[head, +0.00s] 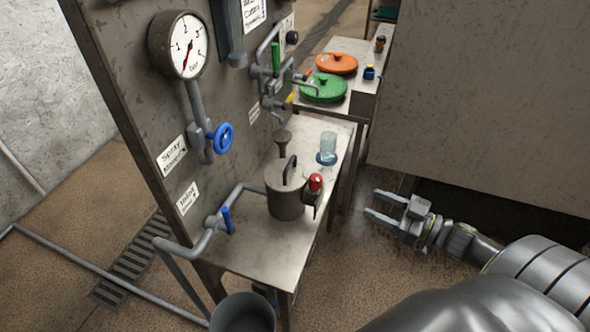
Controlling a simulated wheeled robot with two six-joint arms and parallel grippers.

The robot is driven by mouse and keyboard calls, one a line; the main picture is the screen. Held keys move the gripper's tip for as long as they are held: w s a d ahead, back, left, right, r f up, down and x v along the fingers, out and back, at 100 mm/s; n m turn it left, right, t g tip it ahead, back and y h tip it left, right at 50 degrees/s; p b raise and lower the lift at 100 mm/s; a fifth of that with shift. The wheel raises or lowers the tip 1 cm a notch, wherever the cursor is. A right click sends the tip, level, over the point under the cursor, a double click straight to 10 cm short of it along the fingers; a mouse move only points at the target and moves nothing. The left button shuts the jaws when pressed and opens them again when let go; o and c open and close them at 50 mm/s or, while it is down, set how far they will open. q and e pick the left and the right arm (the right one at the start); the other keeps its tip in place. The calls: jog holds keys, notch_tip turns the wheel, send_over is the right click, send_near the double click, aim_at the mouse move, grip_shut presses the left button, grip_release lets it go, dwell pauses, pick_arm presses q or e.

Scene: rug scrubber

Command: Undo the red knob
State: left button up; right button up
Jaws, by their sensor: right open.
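The red knob (316,182) sits on the right side of a grey metal canister (285,192) with a lid and a handle. The canister stands upright on the metal bench (262,252). My right gripper (378,205) is open and empty, to the right of the bench and apart from the knob. Its fingers point left toward the canister. My left gripper is not in view.
A panel with a gauge (188,45), a blue valve wheel (222,137) and pipes rises behind the bench. A glass (328,143) stands behind the canister. Green (323,88) and orange (337,63) lids lie farther back. A bucket (243,314) stands in front. A large grey box is at right.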

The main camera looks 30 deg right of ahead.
aim_at(316, 177)
jog(key=p+x, duration=0.2)
jog(key=x, duration=1.5)
jog(key=shift+a+r+p, duration=0.1)
jog(key=shift+a+p, duration=0.1)
jog(key=shift+p, duration=0.15)
